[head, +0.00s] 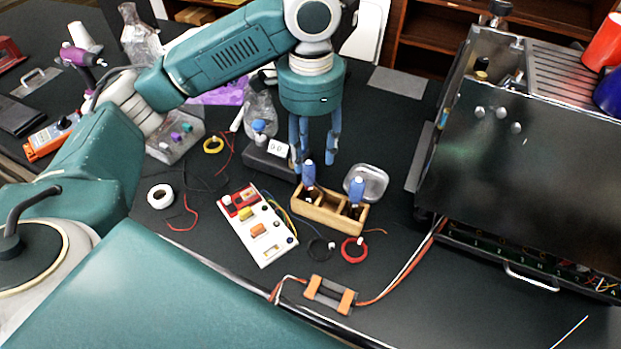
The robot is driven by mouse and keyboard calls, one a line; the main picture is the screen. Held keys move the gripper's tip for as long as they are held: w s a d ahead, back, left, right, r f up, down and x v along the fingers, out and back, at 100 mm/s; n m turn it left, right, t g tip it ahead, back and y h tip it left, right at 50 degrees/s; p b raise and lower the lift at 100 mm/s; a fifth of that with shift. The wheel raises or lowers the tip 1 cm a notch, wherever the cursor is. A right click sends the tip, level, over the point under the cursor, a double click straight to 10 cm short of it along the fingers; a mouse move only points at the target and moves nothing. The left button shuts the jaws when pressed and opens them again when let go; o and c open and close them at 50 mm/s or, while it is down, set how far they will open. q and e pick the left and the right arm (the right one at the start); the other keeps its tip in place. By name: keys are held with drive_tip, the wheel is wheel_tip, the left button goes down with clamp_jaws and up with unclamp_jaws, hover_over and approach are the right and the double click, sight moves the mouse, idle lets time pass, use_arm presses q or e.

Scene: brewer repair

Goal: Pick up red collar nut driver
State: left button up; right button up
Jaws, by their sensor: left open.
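My left gripper (315,162) points down, open, with its two blue-grey fingers apart behind the wooden holder (335,221). Two blue-handled drivers stand upright in the holder: one in the left part (309,173) and one in the right part (356,190). The left handle is close to the fingertips in the picture, but I cannot tell whether it is between them. A third blue-topped tool (258,127) stands by the grey socket block (267,158). The collar colours are too small to tell. My right gripper is not in view.
A white board with coloured blocks (268,249) lies left of the holder. A red wire spool (354,250) lies in front, and a clear dish (370,181) behind. The large metal brewer (530,150) stands at right, wired to an orange-ended pack (330,294).

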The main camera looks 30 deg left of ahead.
sight(308, 174)
use_arm(q)
drive_tip(key=shift+s+f, duration=0.25)
drive_tip(key=shift+f, duration=0.5)
drive_tip(key=shift+a+f+p, duration=0.15)
drive_tip(key=shift+f+p, duration=0.7)
drive_tip(key=shift+f, duration=1.9)
clamp_jaws()
